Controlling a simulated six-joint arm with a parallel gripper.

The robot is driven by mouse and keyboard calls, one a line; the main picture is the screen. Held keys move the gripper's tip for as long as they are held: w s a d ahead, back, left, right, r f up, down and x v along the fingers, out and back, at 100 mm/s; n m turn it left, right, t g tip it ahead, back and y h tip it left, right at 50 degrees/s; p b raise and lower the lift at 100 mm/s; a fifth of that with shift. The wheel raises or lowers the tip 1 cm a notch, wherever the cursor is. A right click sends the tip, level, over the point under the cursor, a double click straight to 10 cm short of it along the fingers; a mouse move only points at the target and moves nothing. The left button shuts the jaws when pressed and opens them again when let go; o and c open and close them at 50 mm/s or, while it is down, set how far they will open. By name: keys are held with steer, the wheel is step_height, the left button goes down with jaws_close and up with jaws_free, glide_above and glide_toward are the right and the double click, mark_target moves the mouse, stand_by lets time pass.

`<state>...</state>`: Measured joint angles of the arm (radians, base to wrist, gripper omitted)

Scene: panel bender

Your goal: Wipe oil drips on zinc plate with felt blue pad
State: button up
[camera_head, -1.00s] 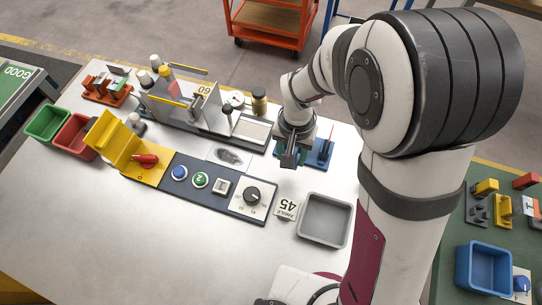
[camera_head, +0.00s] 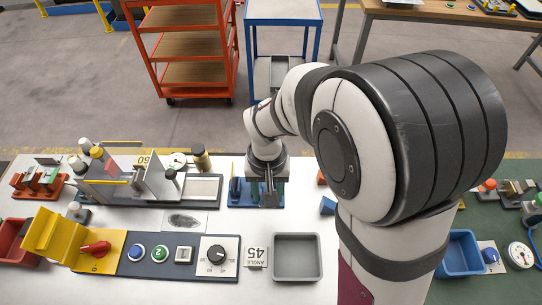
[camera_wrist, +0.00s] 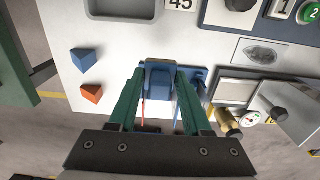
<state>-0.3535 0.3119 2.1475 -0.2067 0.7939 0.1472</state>
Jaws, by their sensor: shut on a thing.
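The zinc plate (camera_head: 201,217) lies flat on the table behind the dark control panel, with a dark oily smear on it. It also shows at upper right in the wrist view (camera_wrist: 241,46). My gripper (camera_head: 268,200) is at the blue rack (camera_head: 236,198), to the right of the plate. In the wrist view my gripper (camera_wrist: 158,85) has its green fingers shut on a blue block, seemingly the felt pad (camera_wrist: 160,68). The rack (camera_wrist: 198,78) is close beside or under it. I cannot tell whether the pad is clear of the rack. The pad's underside is hidden.
The bender with upright plates (camera_head: 160,178) stands left of my gripper. Blue and orange blocks (camera_wrist: 85,59) (camera_wrist: 91,94) lie on the other side.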

steer(key=a+f, duration=0.1)
steer(key=a, duration=0.9)
glide_above(203, 222)
steer(key=f, duration=0.2)
steer(key=shift+f, duration=3.2)
steer(key=shift+a+f, duration=0.4)
steer(key=shift+f, duration=0.15)
jaws_close()
steer(key=shift+a+f, duration=0.15)
steer(key=shift+a, duration=4.4)
steer(key=shift+d, duration=5)
step_height(203, 222, up, 8)
